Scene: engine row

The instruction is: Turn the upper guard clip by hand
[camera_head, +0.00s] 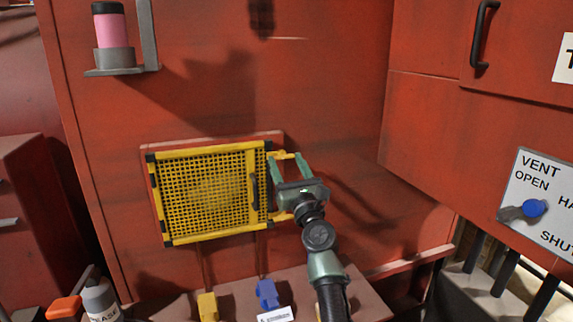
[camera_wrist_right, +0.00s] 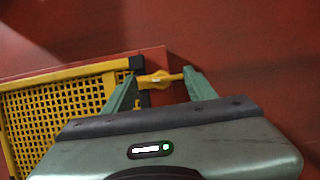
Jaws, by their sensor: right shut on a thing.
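The upper guard clip (camera_head: 283,155) is a small yellow piece at the top right corner of the yellow mesh guard (camera_head: 205,192). It also shows in the right wrist view (camera_wrist_right: 157,80), lying across between the two green fingers, its right end at the right finger. My right gripper (camera_head: 286,161) is shut on this clip, its fingers on either side of it. A second, lower yellow clip (camera_head: 283,216) is partly hidden by my right gripper. My left gripper is not in view.
A pink canister (camera_head: 112,28) stands in a holder at upper left. Yellow (camera_head: 208,306) and blue (camera_head: 267,294) tags hang below the guard. A grease bottle (camera_head: 100,299) is at lower left.

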